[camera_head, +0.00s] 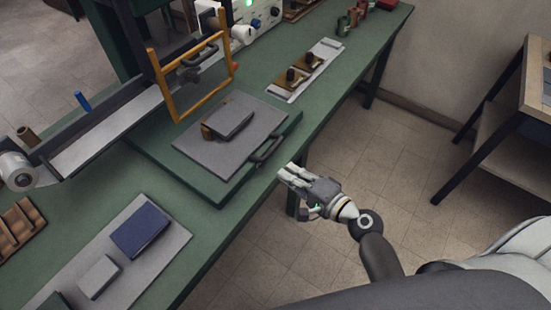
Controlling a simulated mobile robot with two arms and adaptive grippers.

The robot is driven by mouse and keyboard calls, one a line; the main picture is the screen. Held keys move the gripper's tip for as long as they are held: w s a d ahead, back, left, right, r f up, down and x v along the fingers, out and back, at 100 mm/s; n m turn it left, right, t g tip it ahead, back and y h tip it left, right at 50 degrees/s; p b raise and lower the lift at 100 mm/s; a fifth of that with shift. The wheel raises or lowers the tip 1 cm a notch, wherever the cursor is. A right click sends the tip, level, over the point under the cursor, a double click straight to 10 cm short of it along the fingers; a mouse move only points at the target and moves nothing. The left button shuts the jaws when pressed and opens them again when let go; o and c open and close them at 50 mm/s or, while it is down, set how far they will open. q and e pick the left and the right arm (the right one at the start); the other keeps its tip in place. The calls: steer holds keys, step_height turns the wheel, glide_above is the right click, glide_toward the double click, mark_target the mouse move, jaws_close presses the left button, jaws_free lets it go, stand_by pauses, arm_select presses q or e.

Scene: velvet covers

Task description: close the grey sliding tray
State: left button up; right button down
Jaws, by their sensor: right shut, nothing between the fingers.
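The grey sliding tray (205,157) lies on a dark green base on the green bench, in the middle of the view. A dark handle (267,148) is on its right edge. A dark block with a brown side (229,121) rests on the tray. An orange frame (169,92) with a clear panel stands just behind the tray. My right gripper (286,176) is shut and empty, over the bench's front edge, a little below and right of the handle and apart from it. My left gripper is not in view.
A grey mat (172,240) with a blue book-like block (140,230) and a pale block (98,277) lies at the lower left. A pale rack (322,62) with brown pieces lies beyond the tray. Open floor lies right of the bench; a wooden table (535,85) stands further right.

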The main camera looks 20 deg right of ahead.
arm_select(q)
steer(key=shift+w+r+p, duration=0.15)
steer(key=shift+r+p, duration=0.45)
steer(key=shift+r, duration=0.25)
arm_select(e)
steer(key=shift+x, duration=2.9)
